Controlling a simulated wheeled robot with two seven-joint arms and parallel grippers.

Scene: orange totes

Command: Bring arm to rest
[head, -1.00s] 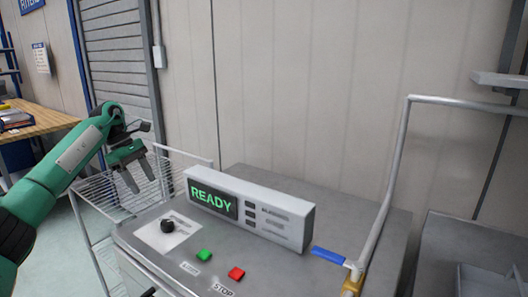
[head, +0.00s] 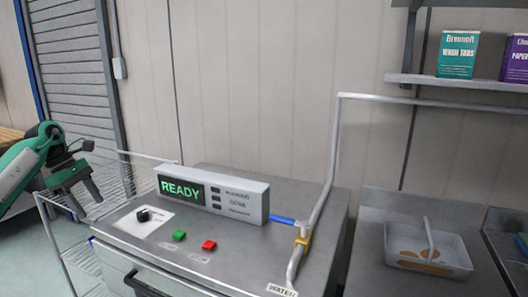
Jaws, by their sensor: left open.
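My left arm comes in from the left edge in the head view, green with dark joints. My left gripper (head: 84,203) is open and empty, its two dark fingers pointing down. It hangs in front of the wire rack, left of the grey machine (head: 300,182) and apart from its black knob (head: 144,215). The machine's display box (head: 240,198) reads READY in green. My right gripper is not in the view.
A wire rack (head: 128,180) stands at the left.

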